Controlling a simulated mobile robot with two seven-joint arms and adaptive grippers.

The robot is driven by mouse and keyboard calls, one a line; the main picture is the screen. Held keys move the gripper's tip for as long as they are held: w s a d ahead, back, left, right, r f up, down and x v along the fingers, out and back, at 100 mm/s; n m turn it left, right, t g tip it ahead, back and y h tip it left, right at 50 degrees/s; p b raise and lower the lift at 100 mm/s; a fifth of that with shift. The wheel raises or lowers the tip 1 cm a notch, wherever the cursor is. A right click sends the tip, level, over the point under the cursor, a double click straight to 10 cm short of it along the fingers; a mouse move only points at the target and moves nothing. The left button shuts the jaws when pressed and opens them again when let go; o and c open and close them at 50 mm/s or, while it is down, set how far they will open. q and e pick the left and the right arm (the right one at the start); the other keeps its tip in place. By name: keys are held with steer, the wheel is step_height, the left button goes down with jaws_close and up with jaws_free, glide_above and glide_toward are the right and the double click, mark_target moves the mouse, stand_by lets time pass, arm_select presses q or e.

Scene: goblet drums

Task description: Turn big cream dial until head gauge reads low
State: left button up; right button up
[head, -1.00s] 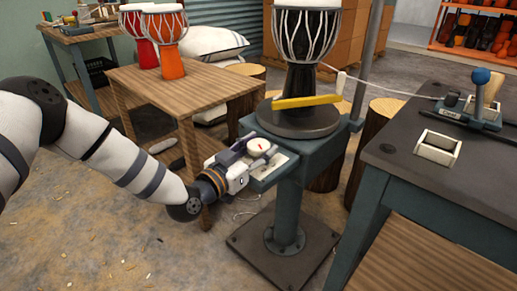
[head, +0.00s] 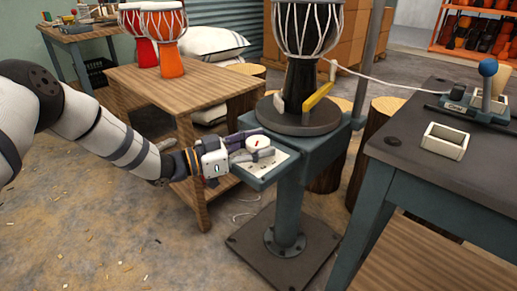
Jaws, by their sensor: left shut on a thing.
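The big cream dial (head: 258,142) with a red mark on its top sits on a small plate (head: 284,163) at the left side of the teal pedestal stand. My left gripper (head: 258,150) has its fingers around the dial's sides and is shut on it. A goblet drum (head: 305,60) with a dark body and white ropes stands upright on the stand's round dark base. A yellow bar (head: 317,97) slants in front of the drum's foot, with a white piece (head: 333,70) near its upper end. I cannot make out a gauge reading. My right gripper is out of view.
A wooden table (head: 190,85) with red and orange drums stands behind my left arm. A dark workbench (head: 440,185) at the right bears an open cream box (head: 446,140) and a blue-knobbed lever device (head: 487,68). Log stumps stand behind the pedestal.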

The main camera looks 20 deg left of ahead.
arm_select(q)
steer(key=shift+f+m+g+h+b, duration=0.1)
steer(key=shift+m+g+h+b, duration=0.6)
steer(key=shift+m+g+h, duration=0.45)
steer(key=shift+g+h, duration=0.25)
steer(key=shift+g, duration=0.1)
steer(key=o, duration=1.2)
steer(key=v, duration=1.2)
